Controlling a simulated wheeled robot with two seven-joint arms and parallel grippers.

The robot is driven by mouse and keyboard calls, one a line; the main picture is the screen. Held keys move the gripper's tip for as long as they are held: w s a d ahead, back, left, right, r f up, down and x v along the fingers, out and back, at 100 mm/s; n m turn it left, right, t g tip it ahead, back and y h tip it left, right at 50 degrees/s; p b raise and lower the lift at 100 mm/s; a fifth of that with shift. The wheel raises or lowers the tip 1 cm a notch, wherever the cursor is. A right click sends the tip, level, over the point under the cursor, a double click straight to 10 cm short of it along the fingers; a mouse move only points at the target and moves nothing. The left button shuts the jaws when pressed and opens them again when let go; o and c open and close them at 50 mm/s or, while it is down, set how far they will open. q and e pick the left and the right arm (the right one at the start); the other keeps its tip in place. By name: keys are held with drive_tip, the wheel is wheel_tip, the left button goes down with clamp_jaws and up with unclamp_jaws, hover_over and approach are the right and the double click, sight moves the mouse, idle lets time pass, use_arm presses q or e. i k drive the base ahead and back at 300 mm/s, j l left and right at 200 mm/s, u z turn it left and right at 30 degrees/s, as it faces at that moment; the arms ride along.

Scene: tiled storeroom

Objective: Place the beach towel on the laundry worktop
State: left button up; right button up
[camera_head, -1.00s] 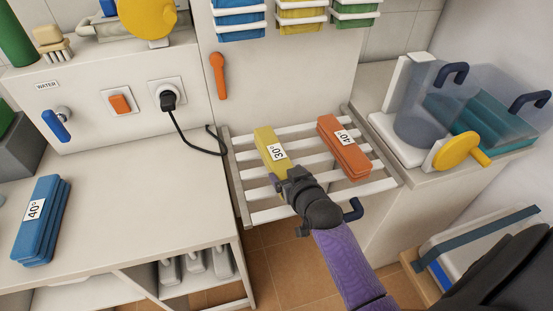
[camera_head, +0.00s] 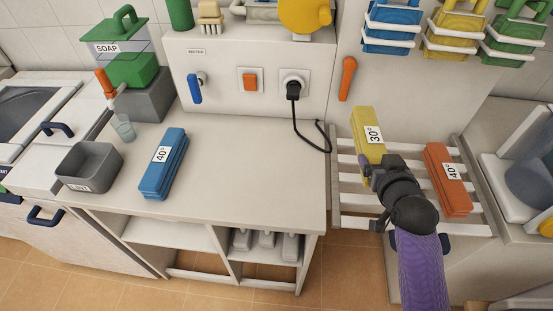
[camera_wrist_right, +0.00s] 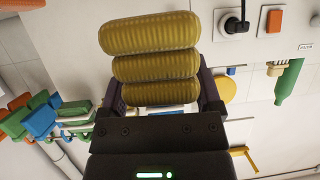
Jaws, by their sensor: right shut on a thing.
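A folded yellow towel (camera_head: 368,132) with a "30°" label is held in my right gripper (camera_head: 378,174), which is shut on its near end. It appears slightly raised over the slatted rack (camera_head: 343,190). In the right wrist view the yellow towel (camera_wrist_right: 152,68) shows as stacked rolls between the fingers. The pale worktop (camera_head: 250,160) lies left of the rack, and a folded blue towel (camera_head: 163,165) labelled "40°" rests on it. A folded orange towel (camera_head: 447,178) labelled "40°" lies on the rack, right of the gripper. My left gripper is out of view.
A grey bin (camera_head: 88,167), a clear cup (camera_head: 124,127) and a green soap dispenser (camera_head: 132,70) stand at the worktop's left. A black cord (camera_head: 311,133) hangs near its back right corner. The worktop's middle and right are clear.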

sight(213, 171)
drive_tip(key=i+j+z, duration=0.25)
drive_tip(key=j, duration=0.95)
drive_tip(key=j+z, duration=0.25)
drive_tip(key=j, duration=0.9)
drive_tip(key=k, duration=0.05)
